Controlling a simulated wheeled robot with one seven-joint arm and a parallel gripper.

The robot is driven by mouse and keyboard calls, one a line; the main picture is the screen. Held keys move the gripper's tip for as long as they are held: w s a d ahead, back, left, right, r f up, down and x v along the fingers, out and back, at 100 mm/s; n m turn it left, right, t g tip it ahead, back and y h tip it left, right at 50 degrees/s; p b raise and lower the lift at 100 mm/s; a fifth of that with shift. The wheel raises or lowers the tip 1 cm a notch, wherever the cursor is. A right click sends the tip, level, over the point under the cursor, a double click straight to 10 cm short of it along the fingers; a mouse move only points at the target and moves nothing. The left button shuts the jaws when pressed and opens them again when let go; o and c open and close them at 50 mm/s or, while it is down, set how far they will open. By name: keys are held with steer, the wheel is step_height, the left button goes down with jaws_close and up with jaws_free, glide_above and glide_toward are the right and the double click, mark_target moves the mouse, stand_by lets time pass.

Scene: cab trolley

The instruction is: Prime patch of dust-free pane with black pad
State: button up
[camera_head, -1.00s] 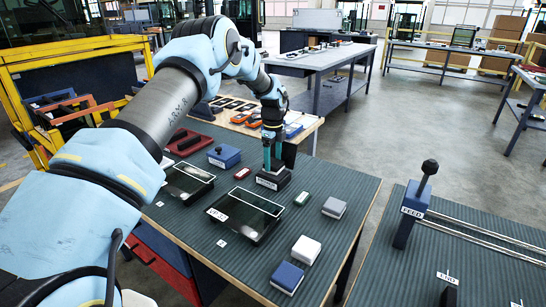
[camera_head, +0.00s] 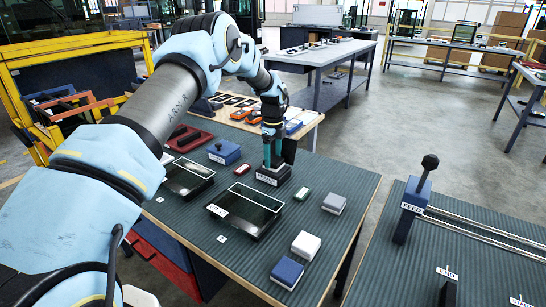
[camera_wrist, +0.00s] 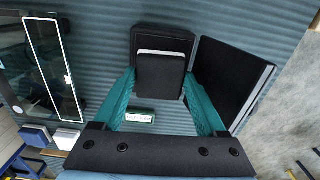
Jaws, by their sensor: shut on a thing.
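My gripper (camera_head: 275,164) points down with its teal fingers at a black labelled block (camera_head: 268,179) on the ribbed bench mat. In the wrist view the fingers (camera_wrist: 161,98) are shut on the black pad (camera_wrist: 160,78), which has a pale strip along its far edge. A wider black block (camera_wrist: 143,38) shows behind and around the pad; whether they touch is unclear. The glass pane (camera_head: 261,203), dark with a white outlined patch, lies in front and to the left of the gripper. It also shows at the left of the wrist view (camera_wrist: 41,55).
Grey (camera_head: 334,202), white (camera_head: 306,244) and blue (camera_head: 287,272) pads line the right side. A dark slab (camera_wrist: 228,75) is close beside the right finger.

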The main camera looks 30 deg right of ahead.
mark_target(273, 159)
steer(key=shift+f+b, duration=0.3)
steer(key=shift+f, duration=0.2)
stand_by(1.2)
steer(key=shift+r, duration=0.15)
steer(key=shift+r+p, duration=1.8)
steer(key=shift+r, duration=1.65)
